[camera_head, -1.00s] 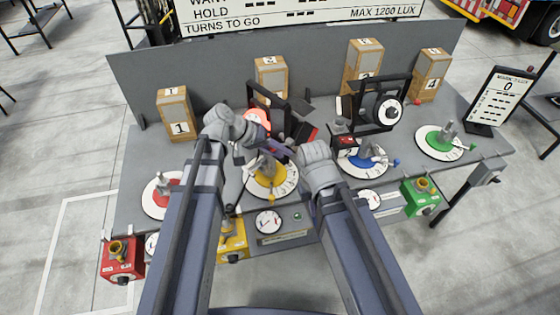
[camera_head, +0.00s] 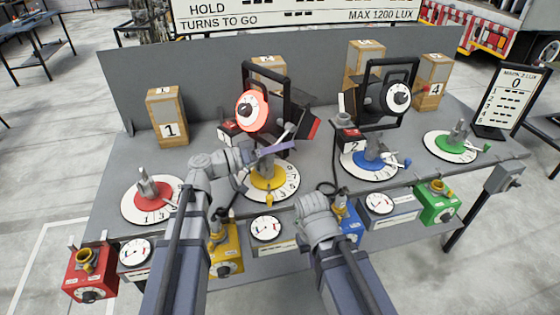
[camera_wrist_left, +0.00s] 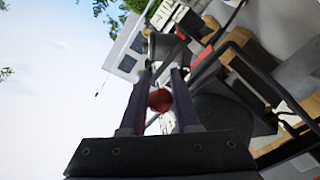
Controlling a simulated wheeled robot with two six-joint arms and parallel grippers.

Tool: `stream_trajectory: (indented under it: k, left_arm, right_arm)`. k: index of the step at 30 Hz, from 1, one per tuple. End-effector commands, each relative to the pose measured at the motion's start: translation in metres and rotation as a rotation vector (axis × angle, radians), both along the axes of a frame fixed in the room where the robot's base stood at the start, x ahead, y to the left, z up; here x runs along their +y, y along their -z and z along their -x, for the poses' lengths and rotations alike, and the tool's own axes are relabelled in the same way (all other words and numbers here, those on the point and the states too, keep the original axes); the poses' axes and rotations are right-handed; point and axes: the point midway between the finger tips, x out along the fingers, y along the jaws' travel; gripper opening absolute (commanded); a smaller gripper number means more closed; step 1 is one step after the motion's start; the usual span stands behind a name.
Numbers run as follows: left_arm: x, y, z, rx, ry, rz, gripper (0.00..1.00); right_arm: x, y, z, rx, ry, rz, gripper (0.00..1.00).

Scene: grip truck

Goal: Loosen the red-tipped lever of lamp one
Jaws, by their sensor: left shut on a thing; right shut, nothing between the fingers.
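Lamp one (camera_head: 252,110), a black-framed lamp with a red-orange face, stands above the yellow dial (camera_head: 268,180). My left gripper (camera_head: 285,148) is at the lamp's lower front. In the left wrist view, the red ball tip (camera_wrist_left: 160,100) of the lever sits between the two fingers of my left gripper (camera_wrist_left: 160,92), which is shut on it. In the head view the tip is hidden by my gripper. My right gripper (camera_head: 318,208) is shut and empty, low in front of the bench; its fingers are hard to make out.
Lamp two (camera_head: 396,97) stands to the right above a blue-marked dial (camera_head: 372,163). A red dial (camera_head: 152,200) and a green dial (camera_head: 452,144) sit at the sides. Numbered wooden blocks (camera_head: 168,115) stand along the grey back panel (camera_head: 220,75). Control boxes (camera_head: 90,272) line the front.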

Motion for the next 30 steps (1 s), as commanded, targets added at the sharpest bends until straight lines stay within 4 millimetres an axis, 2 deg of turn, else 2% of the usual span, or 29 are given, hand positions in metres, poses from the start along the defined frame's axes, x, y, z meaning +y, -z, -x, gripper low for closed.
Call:
stream_trajectory:
  k: [1,9,16,29,30]
  left_arm:
    - [-0.001,0.01,-0.001,-0.021,0.001,0.018,0.0]
    - [-0.005,0.01,-0.005,-0.11,0.003,0.096,0.0]
    - [-0.006,0.009,-0.006,-0.14,0.003,0.123,0.0]
    - [-0.006,0.008,-0.006,-0.144,0.003,0.129,0.0]
    - [-0.006,0.008,-0.006,-0.144,0.003,0.129,0.33]
  right_arm:
    - [0.0,0.016,0.0,0.0,0.0,0.0,0.0]
    - [0.0,0.04,0.0,0.0,0.0,0.0,0.0]
    - [0.0,0.047,0.0,0.0,0.0,0.0,0.0]
    - [0.0,0.047,0.0,0.0,0.0,0.0,0.0]
    - [0.0,0.047,0.0,0.0,0.0,0.0,0.0]
